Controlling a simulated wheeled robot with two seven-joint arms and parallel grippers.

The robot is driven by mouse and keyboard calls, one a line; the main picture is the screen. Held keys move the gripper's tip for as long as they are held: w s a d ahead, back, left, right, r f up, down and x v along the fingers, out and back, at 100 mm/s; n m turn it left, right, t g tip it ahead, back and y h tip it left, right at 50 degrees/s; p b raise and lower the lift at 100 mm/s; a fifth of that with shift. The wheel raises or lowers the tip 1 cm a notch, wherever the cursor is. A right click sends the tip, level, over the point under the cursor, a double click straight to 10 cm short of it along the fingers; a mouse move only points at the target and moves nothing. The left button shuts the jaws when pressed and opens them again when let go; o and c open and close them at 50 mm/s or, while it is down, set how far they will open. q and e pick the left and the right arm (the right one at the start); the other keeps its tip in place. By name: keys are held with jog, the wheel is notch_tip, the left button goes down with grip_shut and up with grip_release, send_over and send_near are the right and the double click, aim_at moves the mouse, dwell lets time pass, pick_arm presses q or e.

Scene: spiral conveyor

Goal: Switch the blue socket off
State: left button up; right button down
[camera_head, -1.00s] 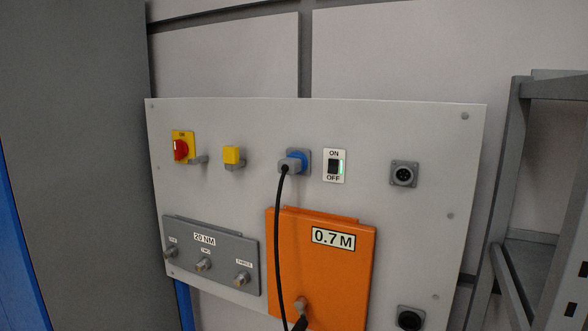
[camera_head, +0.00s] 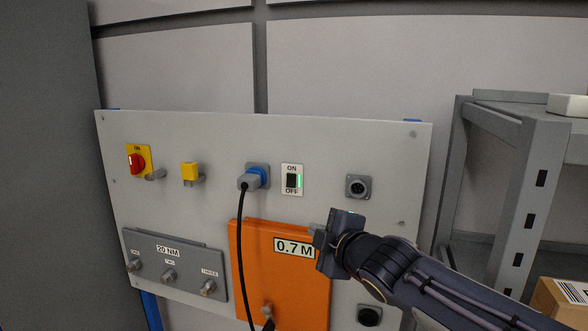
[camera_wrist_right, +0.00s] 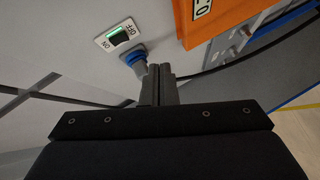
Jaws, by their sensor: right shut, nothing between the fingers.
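The blue socket (camera_head: 259,175) is on the grey panel, with a grey plug and black cable in it. Just right of it is the ON/OFF switch (camera_head: 292,180), a black rocker on a white plate with a green light lit along its side. In the right wrist view the switch (camera_wrist_right: 118,36) and the blue socket (camera_wrist_right: 134,56) lie beyond the fingertips. My right gripper (camera_head: 318,236) is in front of the orange box's upper right, below and right of the switch. Its fingers (camera_wrist_right: 160,72) are shut and empty, apart from the switch. My left gripper is out of view.
The orange 0.7 M box (camera_head: 258,285) is below the socket, and the black cable (camera_head: 241,235) hangs across it. A red rotary switch (camera_head: 136,163), a yellow block (camera_head: 190,172) and a round connector (camera_head: 358,187) are also on the panel. A shelf (camera_head: 510,125) stands at the right.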

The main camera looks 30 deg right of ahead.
aim_at(287, 184)
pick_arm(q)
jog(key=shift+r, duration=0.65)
pick_arm(e)
jog(key=r+n, duration=0.1)
jog(key=w+r+n+t, duration=0.1)
jog(key=r, duration=0.1)
jog(key=w+r+n, duration=0.1)
jog(key=r, duration=0.1)
jog(key=shift+w+n+t+y, duration=0.2)
jog(key=shift+n+t+y, duration=0.1)
